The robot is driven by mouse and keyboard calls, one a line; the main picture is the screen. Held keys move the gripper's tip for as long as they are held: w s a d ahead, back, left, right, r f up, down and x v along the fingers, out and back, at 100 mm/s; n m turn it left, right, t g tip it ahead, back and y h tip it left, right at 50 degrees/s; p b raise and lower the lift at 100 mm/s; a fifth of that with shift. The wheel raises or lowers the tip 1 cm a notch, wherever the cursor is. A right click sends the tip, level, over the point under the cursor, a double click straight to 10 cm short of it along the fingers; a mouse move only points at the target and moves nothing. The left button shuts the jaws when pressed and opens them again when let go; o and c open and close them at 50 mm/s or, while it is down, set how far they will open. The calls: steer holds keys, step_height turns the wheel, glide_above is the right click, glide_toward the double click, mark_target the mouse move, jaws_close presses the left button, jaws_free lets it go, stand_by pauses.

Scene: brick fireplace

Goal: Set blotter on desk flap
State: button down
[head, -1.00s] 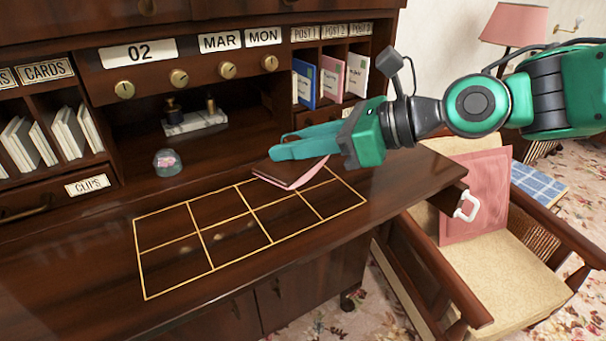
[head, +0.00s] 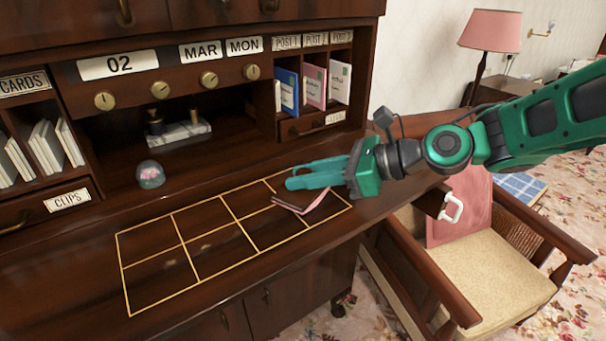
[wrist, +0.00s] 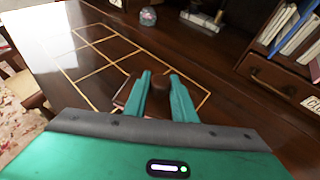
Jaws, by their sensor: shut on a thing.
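The blotter (head: 315,203) is a small brown piece with a pink, curved lower edge. It is at the right end of the gold-lined grid on the desk flap (head: 90,300). My gripper (head: 290,180) is above it, its teal fingers pointing left. In the wrist view the fingers (wrist: 160,88) are shut around the blotter's brown knob (wrist: 162,84). The fingers hide part of the blotter, and I cannot tell whether its underside touches the flap.
A glass dome (head: 150,175) stands behind the grid, and a marble pen stand (head: 180,133) sits in the recess. Letter slots (head: 313,85) rise behind my gripper. The grid's left cells are bare.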

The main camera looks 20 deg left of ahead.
steer(key=c, duration=1.5)
jaws_free()
steer(key=shift+o, duration=0.2)
steer(key=v, duration=1.2)
